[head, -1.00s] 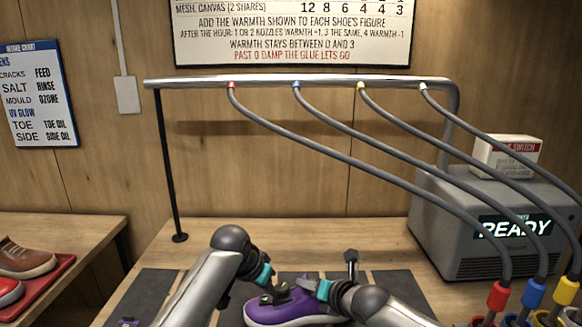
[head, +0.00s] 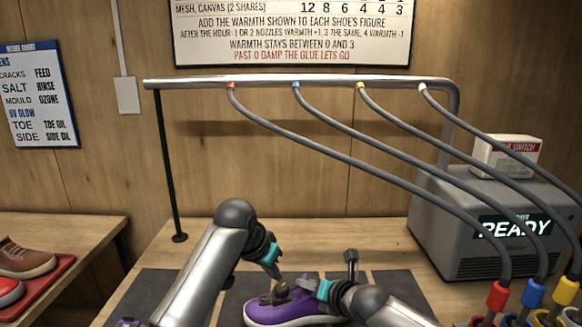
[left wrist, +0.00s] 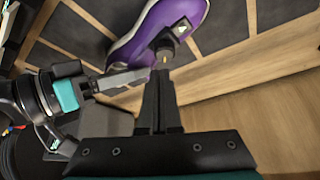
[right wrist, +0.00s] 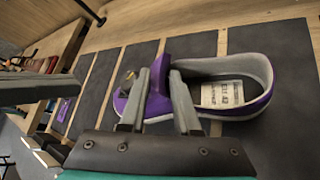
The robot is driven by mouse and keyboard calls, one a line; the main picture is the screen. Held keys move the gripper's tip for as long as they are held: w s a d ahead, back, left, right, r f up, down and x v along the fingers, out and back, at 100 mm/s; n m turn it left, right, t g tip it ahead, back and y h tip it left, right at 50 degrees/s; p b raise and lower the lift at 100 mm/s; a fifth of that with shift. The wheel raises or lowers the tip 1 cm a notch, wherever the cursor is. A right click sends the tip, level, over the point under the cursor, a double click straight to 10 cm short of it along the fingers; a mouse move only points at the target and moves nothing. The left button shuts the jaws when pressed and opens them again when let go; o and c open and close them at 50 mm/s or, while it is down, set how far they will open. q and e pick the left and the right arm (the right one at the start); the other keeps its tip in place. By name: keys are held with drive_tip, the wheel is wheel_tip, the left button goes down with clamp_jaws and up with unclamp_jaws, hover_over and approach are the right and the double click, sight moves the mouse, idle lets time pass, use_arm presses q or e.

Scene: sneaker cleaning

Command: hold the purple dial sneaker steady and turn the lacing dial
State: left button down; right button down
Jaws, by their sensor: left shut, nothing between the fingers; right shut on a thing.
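The purple sneaker (head: 292,312) sits on a dark mat on the bench; it also shows in the left wrist view (left wrist: 150,32) and the right wrist view (right wrist: 245,108). Its dark lacing dial (head: 281,291) stands on top of the shoe and appears just beyond my left fingertips in the left wrist view (left wrist: 174,40). My left gripper (head: 277,275) is shut and empty, just above the dial. My right gripper (right wrist: 162,75) is shut on the shoe's purple tongue (right wrist: 158,98), with a finger on each side. A paper label (right wrist: 221,94) lies inside the shoe opening.
A grey machine reading READY (head: 465,250) stands at the right rear, with hoses running to coloured nozzles (head: 498,296) at the right. A metal rail (head: 300,83) spans above. A side bench at left holds a red tray (head: 52,280) with shoes.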

use_arm(q)
drive_tip(key=shift+f, duration=3.5)
drive_tip(key=shift+w, duration=0.35)
drive_tip(key=shift+w+a+r, duration=0.1)
drive_tip(key=shift+w+a, duration=0.25)
drive_tip(key=shift+a, duration=0.15)
drive_tip(key=shift+s+a, duration=0.2)
drive_tip(key=shift+s, duration=0.1)
wheel_tip(320, 180, up, 6)
drive_tip(key=shift+f, duration=0.1)
